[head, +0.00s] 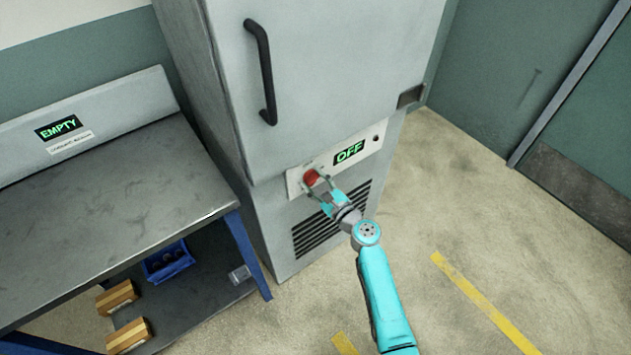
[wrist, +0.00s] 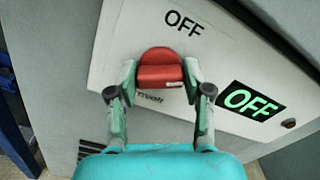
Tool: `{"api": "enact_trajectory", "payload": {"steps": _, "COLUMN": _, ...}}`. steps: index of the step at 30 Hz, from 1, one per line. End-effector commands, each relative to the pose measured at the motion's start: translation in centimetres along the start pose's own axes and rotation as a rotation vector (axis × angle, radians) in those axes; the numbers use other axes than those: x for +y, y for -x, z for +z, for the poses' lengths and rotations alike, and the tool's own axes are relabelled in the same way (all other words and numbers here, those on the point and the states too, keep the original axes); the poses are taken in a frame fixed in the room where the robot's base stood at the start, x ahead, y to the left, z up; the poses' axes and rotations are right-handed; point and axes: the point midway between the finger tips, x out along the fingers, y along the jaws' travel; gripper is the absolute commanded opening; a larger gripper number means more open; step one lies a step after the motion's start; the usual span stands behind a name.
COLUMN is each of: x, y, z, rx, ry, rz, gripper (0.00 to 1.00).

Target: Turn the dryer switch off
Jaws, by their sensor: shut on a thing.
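The dryer switch is a red knob (head: 311,177) on a white panel low on the grey cabinet. It also shows in the wrist view (wrist: 160,70), below a printed "OFF" label (wrist: 183,22). A display (head: 349,152) on the same panel reads "OFF" in green, and it shows in the wrist view (wrist: 251,102) too. My gripper (head: 318,183) is at the knob, with one finger on each side of it, shut on it. Part of the lettering below the knob is hidden by my gripper.
The dryer door (head: 330,60) with a black handle (head: 262,72) is above the panel. A grey workbench (head: 110,200) with an "EMPTY" sign (head: 58,128) stands at the left, with a blue bin (head: 168,262) on its lower shelf. Open floor (head: 480,230) lies at the right.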

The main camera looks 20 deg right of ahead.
Motion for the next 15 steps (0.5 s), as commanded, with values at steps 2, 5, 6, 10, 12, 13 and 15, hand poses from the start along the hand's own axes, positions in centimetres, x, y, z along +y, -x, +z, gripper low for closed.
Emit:
{"api": "enact_trajectory", "payload": {"steps": 2, "x": 0.05, "y": -0.02, "z": 0.05, "rx": -0.001, "ry": 0.071, "rz": 0.0, "gripper": 0.15}}
{"api": "enact_trajectory", "payload": {"steps": 5, "x": 0.09, "y": -0.02, "z": 0.05, "rx": -0.001, "ry": 0.166, "rz": 0.0, "gripper": 0.15}}
{"api": "enact_trajectory", "payload": {"steps": 6, "x": 0.11, "y": -0.03, "z": 0.04, "rx": -0.001, "ry": 0.204, "rz": 0.0, "gripper": 0.15}}
{"api": "enact_trajectory", "payload": {"steps": 10, "x": 0.17, "y": -0.02, "z": 0.03, "rx": -0.001, "ry": 0.327, "rz": 0.001, "gripper": 0.15}}
{"api": "enact_trajectory", "payload": {"steps": 12, "x": 0.2, "y": -0.02, "z": 0.02, "rx": -0.001, "ry": 0.393, "rz": 0.001, "gripper": 0.15}}
{"api": "enact_trajectory", "payload": {"steps": 13, "x": 0.22, "y": -0.03, "z": 0.01, "rx": -0.001, "ry": 0.422, "rz": 0.001, "gripper": 0.15}}
{"api": "enact_trajectory", "payload": {"steps": 15, "x": 0.24, "y": -0.03, "z": 0.0, "rx": -0.001, "ry": 0.488, "rz": 0.001, "gripper": 0.15}}
